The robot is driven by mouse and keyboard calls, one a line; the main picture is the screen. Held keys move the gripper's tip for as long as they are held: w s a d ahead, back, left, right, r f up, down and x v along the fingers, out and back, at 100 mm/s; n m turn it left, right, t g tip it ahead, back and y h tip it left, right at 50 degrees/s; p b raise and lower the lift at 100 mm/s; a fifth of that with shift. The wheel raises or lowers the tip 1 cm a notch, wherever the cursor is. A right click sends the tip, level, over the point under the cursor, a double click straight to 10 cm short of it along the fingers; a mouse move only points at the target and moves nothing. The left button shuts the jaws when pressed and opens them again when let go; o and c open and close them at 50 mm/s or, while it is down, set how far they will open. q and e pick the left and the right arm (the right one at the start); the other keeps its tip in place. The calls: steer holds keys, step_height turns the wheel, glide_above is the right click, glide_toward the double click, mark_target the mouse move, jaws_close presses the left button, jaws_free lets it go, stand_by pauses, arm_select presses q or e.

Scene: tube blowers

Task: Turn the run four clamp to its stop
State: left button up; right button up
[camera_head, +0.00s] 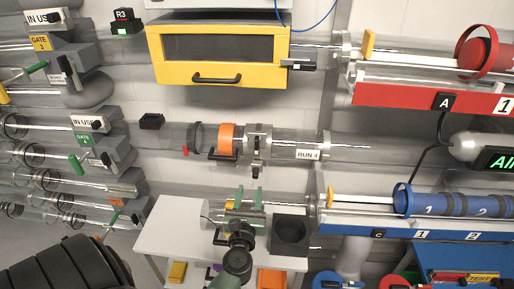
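The run four clamp (257,144) is a grey metal collar with dark parts around a clear horizontal tube, left of the RUN 4 label (308,154). An orange band (227,139) with a black handle (222,155) sits just to its left. A short dark piece hangs under the collar; its exact angle is too small to tell. My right gripper is not in view.
A yellow-framed box (165,72) hangs above the clamp. A pale table (165,232) with a black box (290,231) stands below. Red (430,97) and blue (345,223) tube stations are at right. Grey gate blocks (117,140) are at left.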

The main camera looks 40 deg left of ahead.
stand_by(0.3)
arm_select(q)
steer(key=shift+c, duration=0.7)
steer(key=shift+r, duration=0.2)
steer(key=p, duration=1.3)
glide_toward(256, 144)
steer(key=w, duration=0.1)
steer(key=p+x, duration=0.1)
steer(key=x, duration=0.7)
steer(key=shift+w+a, duration=0.15)
steer(key=shift+a, duration=0.2)
jaws_close()
